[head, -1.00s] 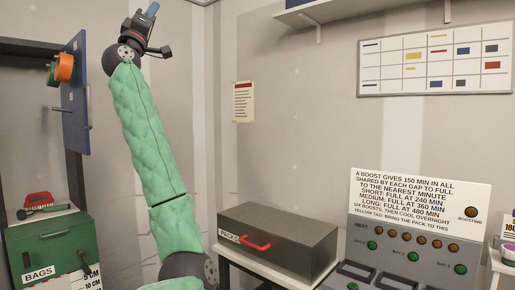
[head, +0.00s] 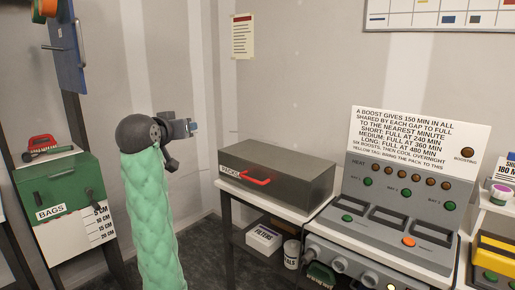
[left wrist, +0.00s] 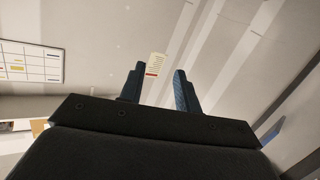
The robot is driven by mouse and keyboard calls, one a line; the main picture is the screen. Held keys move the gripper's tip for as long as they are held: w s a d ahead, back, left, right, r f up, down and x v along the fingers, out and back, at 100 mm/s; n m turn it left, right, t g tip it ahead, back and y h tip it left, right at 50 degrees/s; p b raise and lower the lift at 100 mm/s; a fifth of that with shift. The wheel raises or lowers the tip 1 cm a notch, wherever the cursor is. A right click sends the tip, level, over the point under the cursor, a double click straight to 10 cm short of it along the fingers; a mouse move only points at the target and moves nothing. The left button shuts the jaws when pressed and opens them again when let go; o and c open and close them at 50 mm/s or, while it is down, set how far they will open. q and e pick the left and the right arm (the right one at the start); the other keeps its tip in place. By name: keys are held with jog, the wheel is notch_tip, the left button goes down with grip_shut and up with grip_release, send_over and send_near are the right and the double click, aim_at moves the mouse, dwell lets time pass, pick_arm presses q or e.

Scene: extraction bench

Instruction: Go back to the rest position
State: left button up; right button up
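My left arm, in a green quilted sleeve, rises in the left middle of the head view. Its gripper (head: 194,127) points to the right, in front of the wall and left of the grey box. In the left wrist view the two blue fingers (left wrist: 159,88) stand apart with nothing between them, only wall and a small notice behind. My right gripper is in neither view.
A green bags box (head: 62,185) stands left of my arm. A grey case with a red handle (head: 290,165) sits on a white bench to the right. The heat console (head: 400,205) stands further right. Filters (head: 263,238) lie below the bench.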

pick_arm(q)
jog(key=s+d+f+g, duration=0.2)
jog(key=s+f, duration=0.5)
jog(key=f, duration=0.6)
jog(key=s+d+f+m+g+y, duration=0.1)
jog(key=s+f+g, duration=0.1)
jog(key=s+f, duration=0.8)
jog(key=s+d+f+g, duration=0.2)
jog(key=s+f, duration=0.2)
jog(key=f, duration=1.2)
jog(key=s+f+g, duration=0.3)
jog(key=s+f, duration=0.8)
jog(key=s, duration=0.3)
jog(key=s+d+f+g+p, duration=0.1)
jog(key=s+f+g, duration=0.3)
jog(key=s+f, duration=0.7)
jog(key=s, duration=0.3)
jog(key=shift+d+f+m, duration=0.15)
jog(key=shift+f+m, duration=0.15)
jog(key=shift+m, duration=0.1)
jog(key=shift+s, duration=0.15)
